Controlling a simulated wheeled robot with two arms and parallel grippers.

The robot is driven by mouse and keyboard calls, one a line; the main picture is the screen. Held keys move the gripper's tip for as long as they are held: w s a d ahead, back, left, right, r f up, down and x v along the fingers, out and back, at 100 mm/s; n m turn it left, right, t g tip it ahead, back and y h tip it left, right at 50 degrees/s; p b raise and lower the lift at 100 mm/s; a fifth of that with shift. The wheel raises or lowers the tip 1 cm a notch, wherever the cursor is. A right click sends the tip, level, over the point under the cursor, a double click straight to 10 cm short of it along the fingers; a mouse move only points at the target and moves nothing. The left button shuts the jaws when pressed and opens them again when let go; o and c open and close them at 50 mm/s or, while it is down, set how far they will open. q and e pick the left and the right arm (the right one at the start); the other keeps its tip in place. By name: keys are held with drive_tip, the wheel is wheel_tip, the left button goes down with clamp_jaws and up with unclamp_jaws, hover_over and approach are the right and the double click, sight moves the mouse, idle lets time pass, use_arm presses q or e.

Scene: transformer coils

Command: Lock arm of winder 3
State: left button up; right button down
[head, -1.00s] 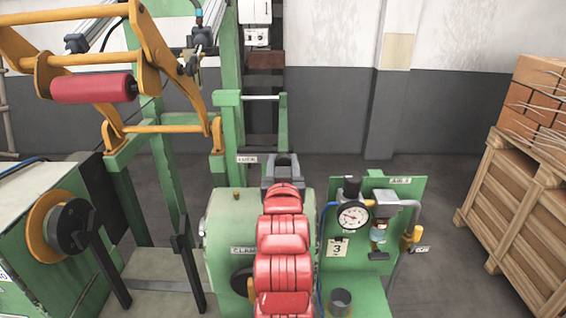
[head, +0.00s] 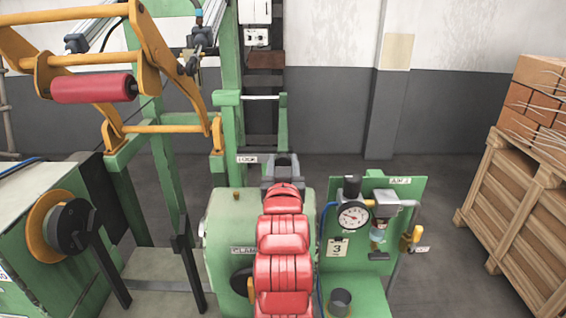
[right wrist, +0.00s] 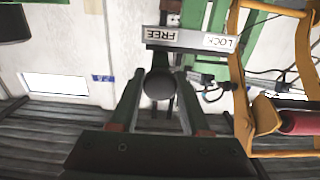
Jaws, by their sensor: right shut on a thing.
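My right arm (head: 283,245), red, reaches forward over the green winder with the number 3 tag (head: 338,248). My right gripper (head: 283,162) is at its far end, beside a small label plate (head: 247,159). In the right wrist view the gripper (right wrist: 158,95) is shut on a dark round knob (right wrist: 158,85). Just beyond the knob is a plate marked FREE and LOCK (right wrist: 190,39). The orange arm (head: 150,60) with a red roller (head: 92,88) stands raised at the upper left. My left gripper is not in view.
An air panel with a gauge (head: 353,215) and a yellow handle (head: 413,235) stands right of my arm. Green posts (head: 230,120) rise behind the winder. The floor between panel and crate is clear.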

drive_tip(key=a+b, duration=0.9)
drive_tip(key=a, duration=0.1)
drive_tip(key=shift+a, duration=0.15)
drive_tip(key=c, duration=0.8)
unclamp_jaws()
drive_tip(key=o, duration=0.4)
drive_tip(key=shift+a, duration=0.2)
drive_tip(key=shift+d, duration=0.1)
